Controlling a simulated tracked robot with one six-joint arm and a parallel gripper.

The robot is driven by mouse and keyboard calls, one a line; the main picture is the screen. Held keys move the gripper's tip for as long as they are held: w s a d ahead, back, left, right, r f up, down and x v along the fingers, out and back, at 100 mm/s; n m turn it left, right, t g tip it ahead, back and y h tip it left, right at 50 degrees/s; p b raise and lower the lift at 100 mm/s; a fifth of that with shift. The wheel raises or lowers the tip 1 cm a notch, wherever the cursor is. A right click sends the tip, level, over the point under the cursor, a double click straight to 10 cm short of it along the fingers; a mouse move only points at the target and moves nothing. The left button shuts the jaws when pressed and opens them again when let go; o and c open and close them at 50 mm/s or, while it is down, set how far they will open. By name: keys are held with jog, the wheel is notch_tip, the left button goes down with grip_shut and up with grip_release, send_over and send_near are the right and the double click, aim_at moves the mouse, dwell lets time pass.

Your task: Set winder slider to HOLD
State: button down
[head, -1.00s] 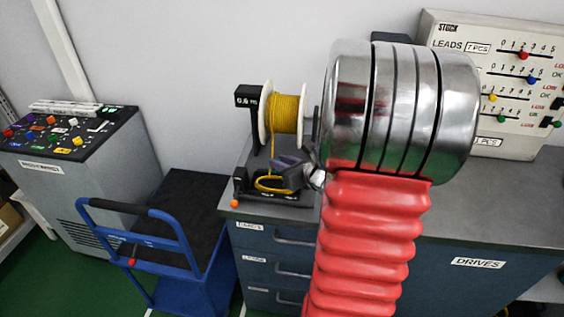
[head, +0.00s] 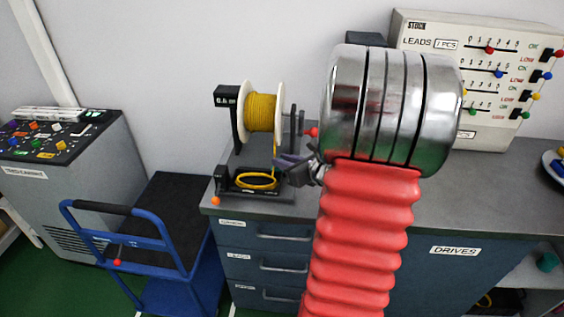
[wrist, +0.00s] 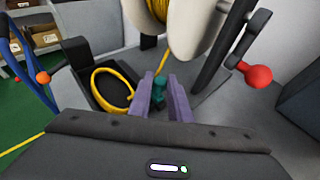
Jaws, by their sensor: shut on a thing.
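The winder stands at the left end of the bench, with a spool of yellow wire (head: 261,112) on a black upright post (head: 237,121). A coil of yellow wire (head: 256,181) sits in the black part of its base, also seen in the wrist view (wrist: 96,88). My gripper (head: 288,167) is at the right of the winder base, under the spool. In the wrist view its purple fingers (wrist: 160,92) are shut on a small teal knob (wrist: 158,88), apparently the slider's. The slider's markings, including HOLD, cannot be read. A red ball handle (wrist: 257,78) is right of the fingers.
The spool hangs close above my fingers. A blue trolley (head: 178,262) is left of the drawers.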

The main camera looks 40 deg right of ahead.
jog(key=c, duration=1.6)
grip_release()
jog(key=shift+s+d, duration=0.15)
jog(key=shift+s, duration=0.05)
jog(key=shift+c, duration=0.2)
jog(key=shift+s+r, duration=0.1)
jog(key=v, duration=1.3)
jog(key=shift+s, duration=0.2)
